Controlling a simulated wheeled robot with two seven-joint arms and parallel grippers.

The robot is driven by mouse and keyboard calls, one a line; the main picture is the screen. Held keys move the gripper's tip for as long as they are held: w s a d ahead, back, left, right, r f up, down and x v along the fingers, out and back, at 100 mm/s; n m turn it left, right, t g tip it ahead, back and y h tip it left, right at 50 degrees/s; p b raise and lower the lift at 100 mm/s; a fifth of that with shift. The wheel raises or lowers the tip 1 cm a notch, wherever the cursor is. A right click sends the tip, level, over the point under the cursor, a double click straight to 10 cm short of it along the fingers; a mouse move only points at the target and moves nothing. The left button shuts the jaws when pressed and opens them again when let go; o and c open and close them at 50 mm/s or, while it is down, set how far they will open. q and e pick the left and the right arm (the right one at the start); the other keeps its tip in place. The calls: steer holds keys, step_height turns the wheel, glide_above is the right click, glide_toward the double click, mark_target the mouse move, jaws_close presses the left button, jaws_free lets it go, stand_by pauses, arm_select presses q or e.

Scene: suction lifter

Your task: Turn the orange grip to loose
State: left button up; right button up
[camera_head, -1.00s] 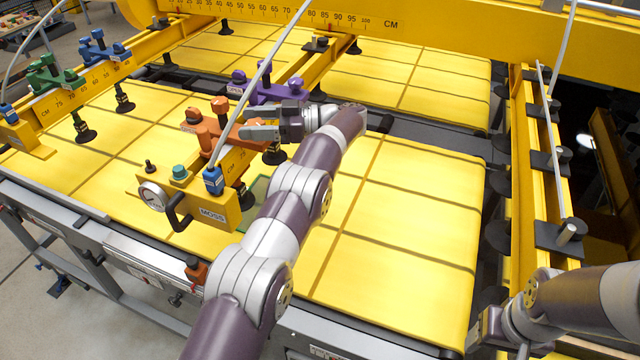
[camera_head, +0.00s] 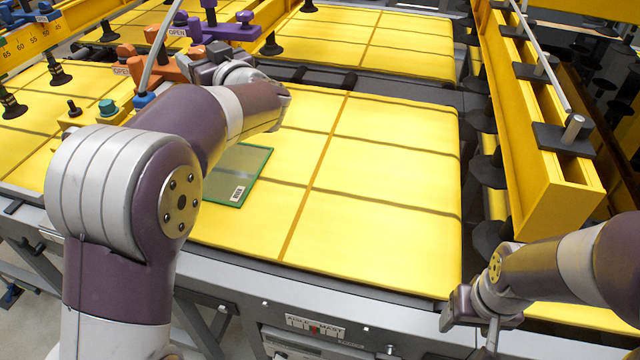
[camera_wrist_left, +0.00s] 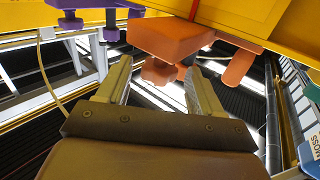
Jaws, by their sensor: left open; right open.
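The orange grip (camera_head: 172,68) sits on the yellow lifter beam at the upper left of the head view, beside an "OPEN" label. My left gripper (camera_head: 208,62) is right at it, and my own arm hides part of the beam. In the left wrist view, the orange grip (camera_wrist_left: 175,42) lies just beyond the open left fingers (camera_wrist_left: 160,72), with a small orange knob between the tips. I cannot tell whether they touch. My right gripper (camera_head: 462,312) is open and empty at the lower right, with its fingers hard to make out.
A purple grip (camera_head: 225,28) stands close behind the orange one. A blue fitting (camera_head: 147,98) and a green knob (camera_head: 107,107) are on the near side. A yellow beam (camera_head: 540,140) stands at the right.

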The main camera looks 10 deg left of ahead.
arm_select(q)
steer(key=b+v, duration=0.2)
steer(key=v, duration=0.8)
steer(key=w+d+f+m+t+h, duration=0.2)
steer(key=w+d+f+m+h, duration=0.1)
steer(key=d+h, duration=0.2)
steer(key=w+d+f+m+t+h, duration=0.2)
steer(key=d+f+h, duration=0.1)
steer(key=d+h, duration=0.2)
steer(key=s+d+f+m+g+h+p, duration=0.1)
steer(key=s+d+f+m+g+h, duration=0.2)
steer(key=f, duration=0.6)
steer(key=shift+s+d+f+m+g+h, duration=0.35)
steer(key=shift+s+d+g+h, duration=0.35)
steer(key=shift+s+d+h, duration=0.25)
steer(key=shift+w, duration=0.15)
